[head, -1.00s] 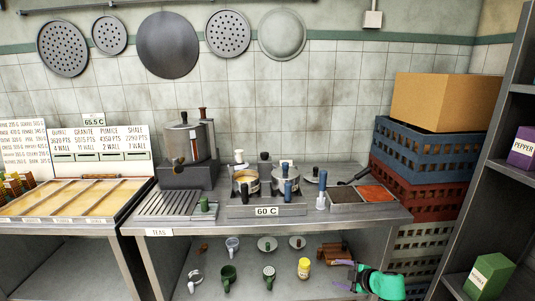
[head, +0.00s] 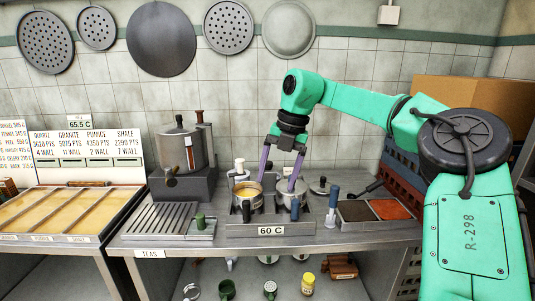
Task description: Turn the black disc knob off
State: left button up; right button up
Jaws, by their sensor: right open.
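My right gripper (head: 277,182) points down with its two purple fingers spread and empty, over the back of the 60 C warmer (head: 225,229). One finger is near the pot of yellow liquid (head: 247,190), the other in front of the steel pot (head: 284,203); contact is unclear. A small black knob-like piece (head: 320,184) stands on the counter right of the steel pot, clear of the fingers. I cannot tell whether it is the black disc knob. A white-topped knob (head: 239,166) stands behind the yellow pot. The area behind the fingers is partly hidden. My left gripper is out of view.
A large steel urn (head: 181,150) stands left of the warmer. A blue-handled tool (head: 333,205) stands at its right, beside trays of dark and red powder (head: 391,209). My right arm covers the right side. A drip grate (head: 160,220) lies at the left.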

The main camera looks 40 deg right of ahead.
aim_at(269, 166)
jog(key=i+l, duration=1.1)
jog(key=l, duration=0.15)
